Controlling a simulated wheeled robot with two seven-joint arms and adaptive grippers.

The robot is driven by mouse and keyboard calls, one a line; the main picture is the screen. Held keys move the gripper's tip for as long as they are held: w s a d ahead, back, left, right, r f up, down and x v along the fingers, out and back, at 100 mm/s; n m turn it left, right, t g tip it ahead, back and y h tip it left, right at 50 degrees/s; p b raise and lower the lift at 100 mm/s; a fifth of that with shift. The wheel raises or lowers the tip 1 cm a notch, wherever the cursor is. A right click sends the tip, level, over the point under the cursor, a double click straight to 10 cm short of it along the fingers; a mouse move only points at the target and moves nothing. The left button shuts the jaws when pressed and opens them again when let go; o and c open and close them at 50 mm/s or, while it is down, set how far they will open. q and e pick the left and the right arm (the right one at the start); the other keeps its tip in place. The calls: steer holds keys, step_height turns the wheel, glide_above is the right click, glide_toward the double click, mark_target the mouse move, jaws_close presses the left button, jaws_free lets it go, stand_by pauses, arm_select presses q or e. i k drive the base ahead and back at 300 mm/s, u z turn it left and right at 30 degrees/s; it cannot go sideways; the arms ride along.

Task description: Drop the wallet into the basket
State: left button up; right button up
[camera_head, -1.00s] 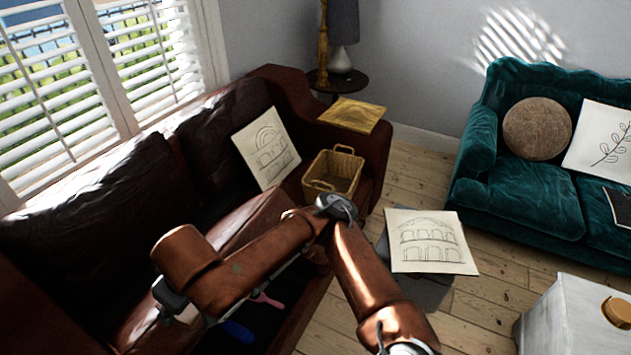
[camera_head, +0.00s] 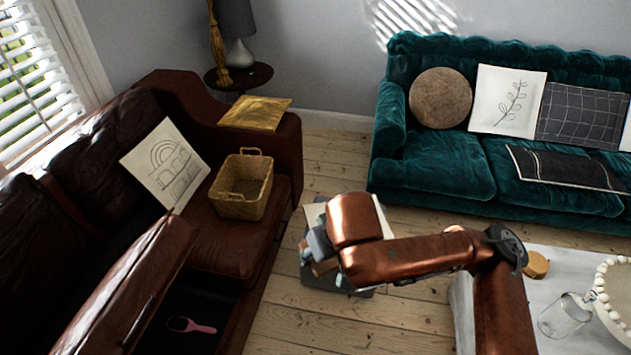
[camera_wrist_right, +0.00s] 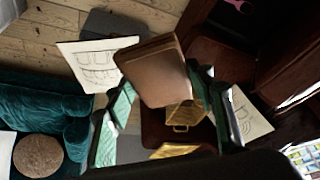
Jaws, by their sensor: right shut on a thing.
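The wicker basket (camera_head: 240,187) stands upright on the seat of the brown leather sofa, its handles up. It also shows in the right wrist view, partly hidden (camera_wrist_right: 182,116). My right gripper (camera_head: 318,255) is to the right of the basket and nearer, apart from it, above the floor and a grey stool. In the right wrist view my right gripper (camera_wrist_right: 160,100) is shut on the brown wallet (camera_wrist_right: 155,72), which sits between its green-lined fingers. In the head view the wallet is mostly hidden behind the gripper and arm. My left gripper is out of view.
The sofa's seat front is raised over a dark compartment with a pink brush (camera_head: 190,325). A drawing (camera_head: 165,165) leans left of the basket. A yellow cloth (camera_head: 255,112) lies on the armrest. A white table (camera_head: 462,305) with a glass jar (camera_head: 565,315) stands right.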

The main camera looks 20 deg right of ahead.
mark_target(250, 197)
steer(key=z, duration=0.8)
steer(key=i, duration=1.6)
steer(key=u, duration=1.55)
steer(key=i, duration=0.5)
